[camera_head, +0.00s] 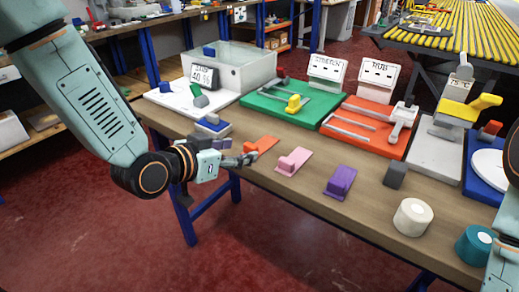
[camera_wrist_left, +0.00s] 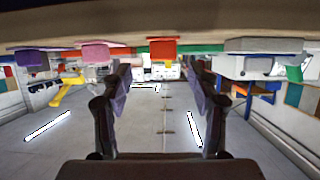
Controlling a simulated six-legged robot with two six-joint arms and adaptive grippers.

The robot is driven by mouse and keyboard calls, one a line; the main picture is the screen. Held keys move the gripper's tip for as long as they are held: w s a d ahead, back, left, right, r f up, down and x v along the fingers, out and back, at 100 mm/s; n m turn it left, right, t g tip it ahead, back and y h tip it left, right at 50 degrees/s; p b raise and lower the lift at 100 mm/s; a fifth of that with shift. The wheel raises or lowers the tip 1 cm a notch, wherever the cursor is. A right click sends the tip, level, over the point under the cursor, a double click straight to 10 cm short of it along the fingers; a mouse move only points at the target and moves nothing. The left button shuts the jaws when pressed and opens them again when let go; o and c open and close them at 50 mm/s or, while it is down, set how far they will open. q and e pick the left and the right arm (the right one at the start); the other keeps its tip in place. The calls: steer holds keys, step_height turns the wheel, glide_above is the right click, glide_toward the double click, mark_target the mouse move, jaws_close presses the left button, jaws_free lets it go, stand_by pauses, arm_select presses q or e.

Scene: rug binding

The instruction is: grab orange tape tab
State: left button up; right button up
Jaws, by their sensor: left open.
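The orange tape tab (camera_head: 262,145) lies flat near the front left edge of the wooden table, with a raised block at one end. In the left wrist view the orange tab (camera_wrist_left: 163,47) appears above the gap between my fingers, under the table surface that fills the top of that picture. My left gripper (camera_head: 247,159) is at the table's front edge, close to the orange tab's near end. Its two fingers (camera_wrist_left: 160,82) are apart, with nothing between them. Whether a fingertip touches the tab is unclear. My right gripper is out of view.
A pink tab (camera_head: 293,161) and a purple tab (camera_head: 340,182) lie to the right of the orange one. A blue and white block (camera_head: 212,125) stands just behind my left wrist. A white roll (camera_head: 412,217) and a teal roll (camera_head: 474,245) stand further right.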

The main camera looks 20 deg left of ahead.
mark_target(250, 146)
arm_select(q)
steer(key=shift+w+d+f, duration=0.1)
steer(key=shift+w+d, duration=0.05)
steer(key=shift+w, duration=0.1)
steer(key=shift+w+f, duration=0.2)
steer(key=shift+w, duration=0.05)
steer(key=shift+w+a+f+b, duration=0.2)
steer(key=shift+w+f+b, duration=0.2)
steer(key=shift+w+b, duration=0.35)
steer(key=shift+w+d+f, duration=0.15)
steer(key=shift+w+d, duration=0.35)
steer(key=shift+w, duration=0.05)
steer(key=shift+w+d+f, duration=0.15)
steer(key=shift+w+d, duration=0.35)
steer(key=shift+s+a, duration=0.1)
steer(key=shift+a, duration=0.4)
steer(key=shift+c, duration=0.3)
steer(key=shift+d, duration=0.4)
steer(key=c, duration=0.4)
steer(key=shift+a, duration=0.3)
steer(key=c, duration=0.5)
steer(key=shift+c, duration=0.6)
steer(key=shift+d, duration=0.25)
steer(key=shift+c, duration=0.2)
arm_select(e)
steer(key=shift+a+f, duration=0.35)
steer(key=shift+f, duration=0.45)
